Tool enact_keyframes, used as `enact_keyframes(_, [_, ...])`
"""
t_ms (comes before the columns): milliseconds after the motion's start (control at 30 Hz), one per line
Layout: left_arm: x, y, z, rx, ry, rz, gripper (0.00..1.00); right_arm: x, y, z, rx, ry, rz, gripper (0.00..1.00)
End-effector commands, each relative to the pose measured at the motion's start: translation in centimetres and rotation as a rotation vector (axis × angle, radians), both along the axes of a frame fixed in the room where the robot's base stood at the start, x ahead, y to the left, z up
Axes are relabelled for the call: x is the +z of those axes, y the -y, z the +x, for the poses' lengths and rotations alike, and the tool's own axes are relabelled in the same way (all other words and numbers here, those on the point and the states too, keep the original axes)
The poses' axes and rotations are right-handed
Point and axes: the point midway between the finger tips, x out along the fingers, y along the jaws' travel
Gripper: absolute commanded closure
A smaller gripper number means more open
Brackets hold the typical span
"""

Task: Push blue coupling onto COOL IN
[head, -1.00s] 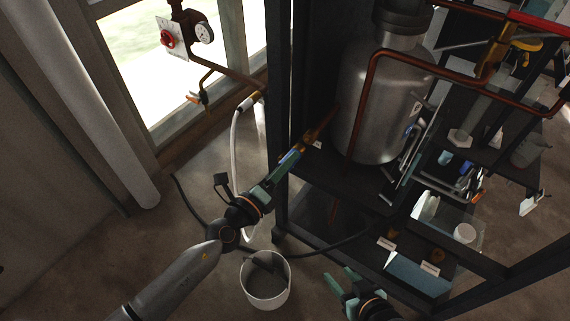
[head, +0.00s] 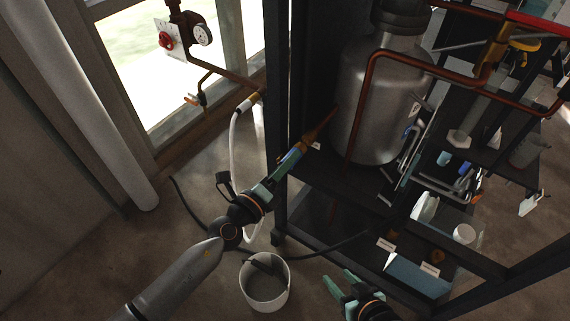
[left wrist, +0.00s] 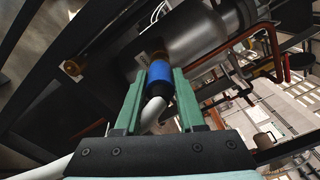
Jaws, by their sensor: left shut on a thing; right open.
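The blue coupling (left wrist: 160,74) sits between the green fingers of my left gripper (left wrist: 160,85) in the left wrist view. A white hose (left wrist: 153,112) runs from its near end. In the head view my left gripper (head: 291,160) is shut at the rack's left post, and the coupling is mostly hidden there. A brass, copper-coloured stub (head: 320,128) points down-left from the vessel side, in line with the gripper. Brass shows just beyond the coupling; I cannot tell whether they touch. My right gripper (head: 343,289) is open and empty, low in front of the rack.
A steel vessel (head: 367,105) stands in the dark rack with copper pipe (head: 370,75) around it. Another brass fitting (left wrist: 72,68) shows in the left wrist view. A white bucket (head: 246,291) stands on the floor. A white hose (head: 234,150) hangs near the window.

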Motion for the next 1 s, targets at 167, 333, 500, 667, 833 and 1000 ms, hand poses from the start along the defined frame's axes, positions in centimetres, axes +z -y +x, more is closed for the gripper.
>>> enact_keyframes(167, [0.1, 0.4, 0.6, 0.0, 0.002, -0.001, 1.0, -0.2, 0.0, -0.1, 0.0, -0.001, 0.0, 0.5])
enact_keyframes(333, [0.1, 0.8, 1.1, 0.001, 0.002, -0.002, 1.0, -0.4, 0.0, 0.0, 0.0, -0.002, -0.001, 0.5])
enact_keyframes(500, [0.1, 1.1, 1.6, 0.001, 0.002, -0.001, 1.0, -0.5, 0.0, 0.0, 0.0, -0.002, -0.001, 0.5])
enact_keyframes(667, [0.1, 1.0, 1.5, 0.001, 0.002, -0.001, 1.0, -0.5, 0.0, 0.0, -0.001, -0.002, -0.001, 0.5])
enact_keyframes(833, [0.1, 1.0, 1.5, 0.001, 0.002, -0.001, 0.58, -0.4, 0.0, 0.0, -0.001, -0.001, -0.001, 0.5])
enact_keyframes(1000, [0.1, 1.0, 1.5, 0.0, 0.001, -0.001, 0.39, -0.4, 0.0, 0.1, 0.0, 0.001, -0.001, 0.5])
